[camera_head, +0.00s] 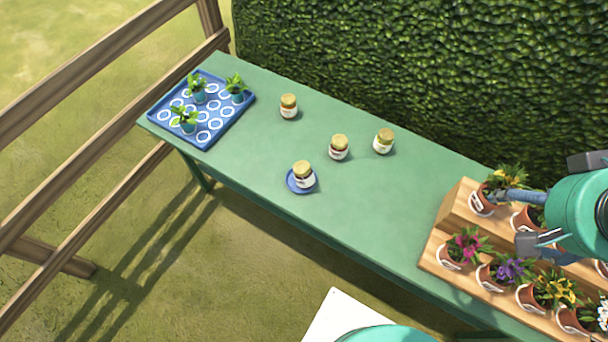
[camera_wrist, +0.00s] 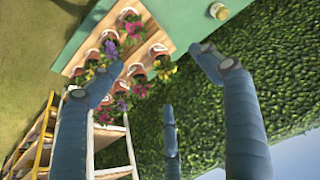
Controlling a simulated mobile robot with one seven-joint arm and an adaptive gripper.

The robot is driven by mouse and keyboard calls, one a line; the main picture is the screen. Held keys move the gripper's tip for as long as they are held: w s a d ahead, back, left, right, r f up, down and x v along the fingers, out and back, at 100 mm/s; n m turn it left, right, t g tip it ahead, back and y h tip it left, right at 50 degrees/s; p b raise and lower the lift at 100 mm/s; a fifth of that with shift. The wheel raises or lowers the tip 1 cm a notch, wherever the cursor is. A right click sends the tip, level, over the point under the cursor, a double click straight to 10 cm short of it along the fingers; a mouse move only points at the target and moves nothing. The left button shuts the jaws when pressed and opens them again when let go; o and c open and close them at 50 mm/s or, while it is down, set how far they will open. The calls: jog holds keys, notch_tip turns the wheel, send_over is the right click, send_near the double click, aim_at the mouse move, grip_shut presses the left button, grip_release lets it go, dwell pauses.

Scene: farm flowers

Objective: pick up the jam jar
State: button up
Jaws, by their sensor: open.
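Several jam jars with gold lids and white labels stand upright on the green table. One jar (camera_head: 303,172) stands on a small blue saucer (camera_head: 291,186) near the front edge. Another jar (camera_head: 339,148) stands behind it, a third jar (camera_head: 384,142) is to the right, and one more jar (camera_head: 289,107) is further back left. My gripper (camera_head: 518,220) is open at the right, over the flower stand and apart from all jars. In the wrist view my gripper (camera_wrist: 157,68) has its fingers spread with nothing between them. One jar (camera_wrist: 219,11) shows at that view's top edge.
A stepped wooden stand (camera_head: 430,257) with potted flowers fills the table's right end. A blue tray (camera_head: 160,113) with small green plants is at the left end. A hedge (camera_head: 420,70) rises behind the green table (camera_head: 240,150). The table between the jars and stand is clear.

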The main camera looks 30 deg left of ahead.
jog(key=w+a+f+n+g, duration=0.1)
jog(key=w+a+f, duration=0.1)
jog(key=w+a, duration=0.4)
jog(key=w+a+f+n+g, duration=0.1)
jog(key=w+a+f+n, duration=0.15)
jog(key=w+a, duration=0.4)
jog(key=n+g+h+b, duration=0.2)
jog(key=n, duration=0.3)
send_near(301, 168)
jog(key=shift+d+f, duration=0.3)
jog(key=shift+d, duration=0.2)
jog(key=shift+s+a+f, duration=0.2)
jog(key=shift+a+f, duration=0.05)
jog(key=shift+f, duration=0.1)
jog(key=shift+w+d+f+b, duration=0.2)
jog(key=shift+f, duration=1.2)
jog(key=shift+w+d+f+b, duration=0.2)
jog(key=shift+f+b, duration=0.05)
jog(key=shift+f, duration=1.2)
jog(key=shift+w+d+f+b, duration=0.2)
jog(key=shift+f, duration=1.2)
